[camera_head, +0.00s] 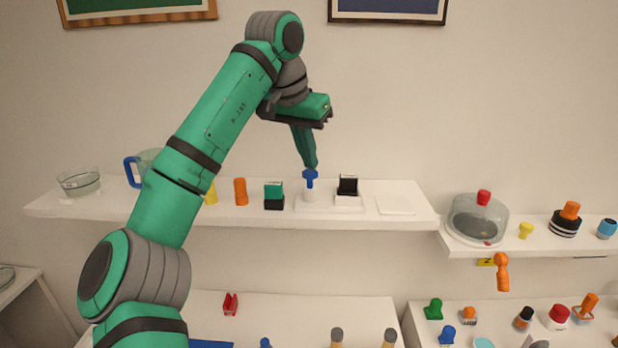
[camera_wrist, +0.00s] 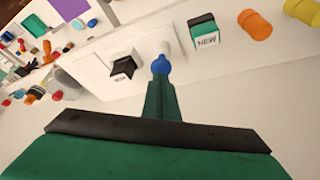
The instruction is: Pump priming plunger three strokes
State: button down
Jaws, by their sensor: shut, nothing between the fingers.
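A green stamp (camera_head: 274,194) and an orange cylinder (camera_head: 240,191) stand left of the pump. A glass dome with a red knob (camera_head: 484,197) is on the right shelf.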

jog(key=shift+f, duration=1.15)
jog(key=shift+r, duration=0.6)
dwell(0.6)
jog(key=shift+r, duration=0.85)
jog(key=shift+f, duration=1.45)
jog(key=shift+r, duration=0.6)
dwell(0.7)
jog(key=shift+r, duration=0.85)
